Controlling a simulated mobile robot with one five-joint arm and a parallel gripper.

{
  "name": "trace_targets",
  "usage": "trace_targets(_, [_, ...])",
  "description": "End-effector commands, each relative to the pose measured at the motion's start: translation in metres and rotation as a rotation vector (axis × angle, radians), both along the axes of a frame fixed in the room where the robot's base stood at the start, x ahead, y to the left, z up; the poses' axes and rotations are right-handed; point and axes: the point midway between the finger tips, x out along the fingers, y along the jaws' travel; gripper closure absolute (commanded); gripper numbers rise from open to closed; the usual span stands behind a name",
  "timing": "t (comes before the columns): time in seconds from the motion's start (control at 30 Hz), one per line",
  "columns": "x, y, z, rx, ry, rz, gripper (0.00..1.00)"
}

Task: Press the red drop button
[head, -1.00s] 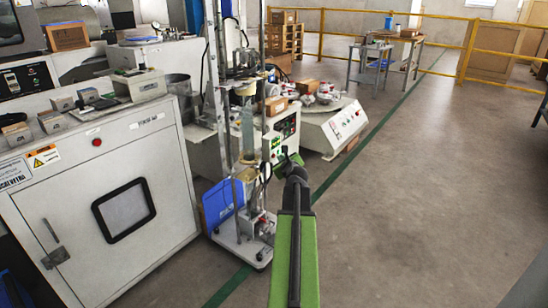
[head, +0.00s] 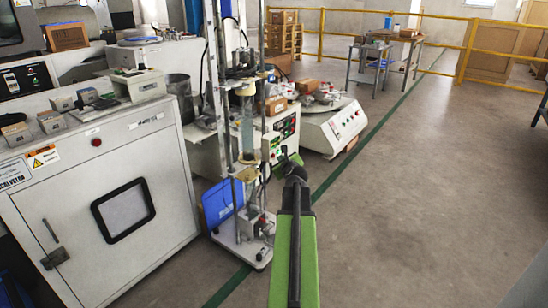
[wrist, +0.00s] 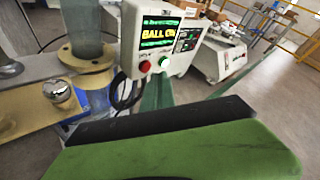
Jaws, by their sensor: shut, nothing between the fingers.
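The red button (wrist: 145,66) sits on the lower front of the control box (wrist: 160,35), below its lit display, whose readable part says "BALL". A green button (wrist: 164,61) is right beside it. The control box also shows in the head view (head: 284,128), on the drop test stand (head: 246,150). My gripper (head: 288,158) is in front of the box, its tip close below the panel in that view. In the wrist view my gripper (wrist: 165,125) is shut and empty, apart from the red button. Contact is not visible.
A silver ball (wrist: 57,90) rests on the stand's bracket at left in the wrist view. A white cabinet (head: 100,210) is on the left. A round-topped white machine (head: 335,125) is behind. The floor on the right is clear.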

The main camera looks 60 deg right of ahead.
Motion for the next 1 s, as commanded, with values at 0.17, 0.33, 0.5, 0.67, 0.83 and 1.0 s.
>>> trace_targets(0.17, [0.0,0.0,0.0,0.0,0.0,0.0,1.0])
trace_targets(0.33, [0.0,0.0,0.0,0.001,0.0,0.001,1.0])
trace_targets(0.5, [0.001,0.001,0.0,0.001,0.0,0.001,1.0])
trace_targets(0.67, [0.001,0.001,0.0,0.0,-0.001,0.001,1.0])
trace_targets(0.83, [0.008,0.001,0.0,0.0,0.0,0.002,1.0])
trace_targets(1.0, [0.01,0.001,0.0,0.0,-0.001,0.001,1.0])
